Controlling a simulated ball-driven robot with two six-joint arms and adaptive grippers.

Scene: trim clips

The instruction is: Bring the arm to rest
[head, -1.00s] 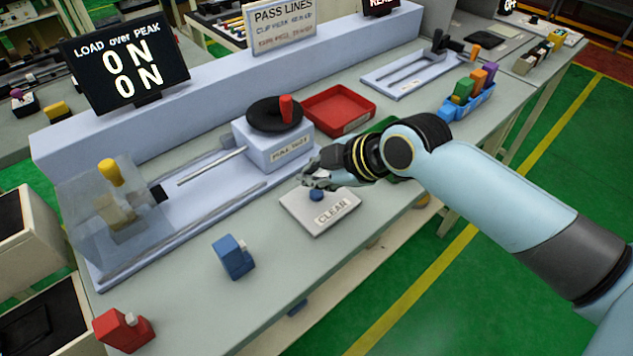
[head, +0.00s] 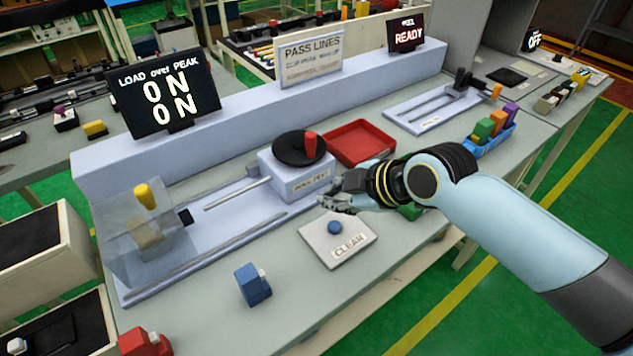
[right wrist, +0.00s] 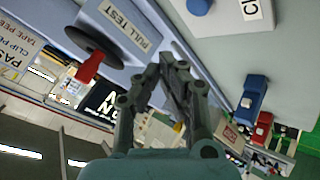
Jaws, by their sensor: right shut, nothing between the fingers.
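My right arm (head: 520,225) reaches in from the right over the bench. My right gripper (head: 335,196) is shut and empty, above the bench between the pull test block (head: 300,180) and the white CLEAR plate (head: 322,250). The blue button (head: 334,227) on that plate is clear of the fingers. In the right wrist view the gripper's fingertips (right wrist: 173,62) are together with nothing between them. My left gripper is not in view.
A black wheel with a red knob (head: 310,144) tops the block, with a red tray (head: 358,143) behind. A blue clip block (head: 253,285) and a red one (head: 145,342) lie nearer. A display (head: 165,93) reads ON twice.

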